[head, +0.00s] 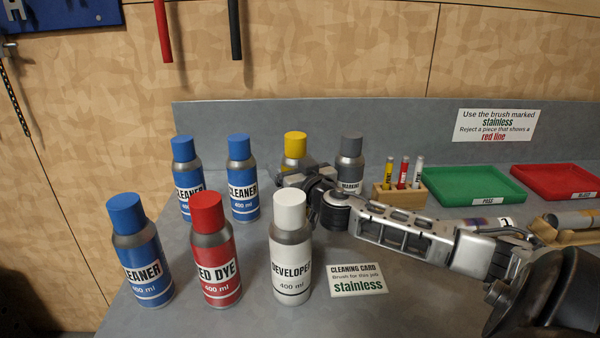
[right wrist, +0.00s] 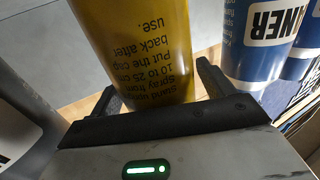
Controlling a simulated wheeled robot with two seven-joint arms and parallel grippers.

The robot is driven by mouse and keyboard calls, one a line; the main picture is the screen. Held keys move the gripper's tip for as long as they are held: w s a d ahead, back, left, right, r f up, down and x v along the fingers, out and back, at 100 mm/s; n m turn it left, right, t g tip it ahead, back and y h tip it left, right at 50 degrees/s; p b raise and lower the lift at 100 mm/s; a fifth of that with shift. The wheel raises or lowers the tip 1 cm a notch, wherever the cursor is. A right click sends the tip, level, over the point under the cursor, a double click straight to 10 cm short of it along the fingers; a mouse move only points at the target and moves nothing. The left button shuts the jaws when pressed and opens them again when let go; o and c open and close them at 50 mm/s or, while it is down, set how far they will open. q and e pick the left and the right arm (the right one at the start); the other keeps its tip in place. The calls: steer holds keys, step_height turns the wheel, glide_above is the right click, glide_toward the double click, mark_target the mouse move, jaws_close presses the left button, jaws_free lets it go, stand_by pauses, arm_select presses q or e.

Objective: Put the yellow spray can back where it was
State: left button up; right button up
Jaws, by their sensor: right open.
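The yellow spray can (head: 294,148) stands upright in the back row, between a blue cleaner can and a grey-capped marking can. Its lower part is hidden behind my right gripper (head: 300,178) and the white-capped can. In the right wrist view the yellow can's printed body (right wrist: 140,45) fills the space between the two fingers of my right gripper (right wrist: 160,88). The fingers are open on either side of it, with a small gap showing at the right finger. My left gripper is not in view.
Blue cleaner cans (head: 243,178), a red dye can (head: 215,250), a white developer can (head: 290,248) and a grey marking can (head: 349,165) stand close around. A cleaning card (head: 357,280) lies in front. A marker holder (head: 400,195) and green tray (head: 470,187) are right.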

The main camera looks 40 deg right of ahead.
steer(key=shift+s+a, duration=0.15)
steer(key=shift+s, duration=0.2)
steer(key=b+v, duration=0.1)
steer(key=v, duration=1)
steer(key=shift+s+r, duration=0.1)
